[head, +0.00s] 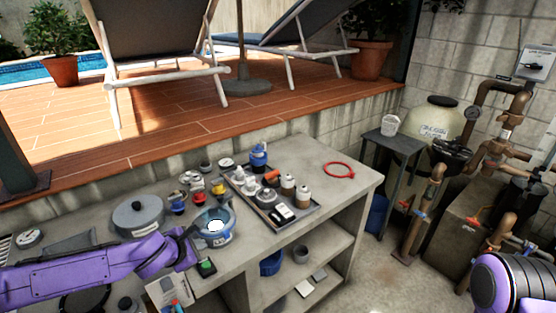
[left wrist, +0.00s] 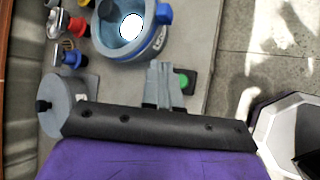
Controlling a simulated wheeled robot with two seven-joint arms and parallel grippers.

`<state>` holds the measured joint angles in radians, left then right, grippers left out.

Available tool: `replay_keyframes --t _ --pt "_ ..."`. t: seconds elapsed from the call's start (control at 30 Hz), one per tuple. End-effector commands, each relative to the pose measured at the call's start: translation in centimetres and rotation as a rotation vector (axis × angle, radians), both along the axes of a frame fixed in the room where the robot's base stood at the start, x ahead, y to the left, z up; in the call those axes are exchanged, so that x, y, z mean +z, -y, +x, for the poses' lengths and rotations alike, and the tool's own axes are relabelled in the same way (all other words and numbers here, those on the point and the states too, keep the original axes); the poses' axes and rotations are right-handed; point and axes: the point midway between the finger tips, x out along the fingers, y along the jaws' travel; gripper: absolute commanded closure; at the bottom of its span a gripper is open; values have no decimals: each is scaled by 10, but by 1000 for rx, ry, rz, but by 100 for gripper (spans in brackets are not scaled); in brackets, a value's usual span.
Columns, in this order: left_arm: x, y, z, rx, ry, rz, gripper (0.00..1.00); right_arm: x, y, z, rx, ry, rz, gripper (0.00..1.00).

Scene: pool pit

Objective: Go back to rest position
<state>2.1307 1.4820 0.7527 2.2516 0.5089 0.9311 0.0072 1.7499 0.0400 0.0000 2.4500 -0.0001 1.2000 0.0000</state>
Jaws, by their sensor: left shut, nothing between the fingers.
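My left arm comes in from the left in the head view, and its gripper (head: 190,240) is above the counter's front part. In the left wrist view the fingers of the left gripper (left wrist: 163,78) are together with nothing between them. They point towards a blue round pot with a bright white inside (head: 216,226), which also shows in the left wrist view (left wrist: 150,48). A small dark box with a green button (head: 206,267) is beside the fingers. My right gripper is not in view; a purple and black part of mine is at lower right.
Counter shelves (head: 330,258) are below. Pipes (head: 420,215) and a beige tank (head: 432,118) stand at right.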

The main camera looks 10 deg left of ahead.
Motion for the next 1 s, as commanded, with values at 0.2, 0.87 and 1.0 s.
replay_keyframes --t 0.2,0.87,1.0 --pt "-63 31 -33 -148 -99 220 100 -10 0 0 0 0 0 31" --pt "-315 15 -286 -1374 -564 1134 100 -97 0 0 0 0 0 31" --pt "-320 17 -292 -1403 -567 1136 100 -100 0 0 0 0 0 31"
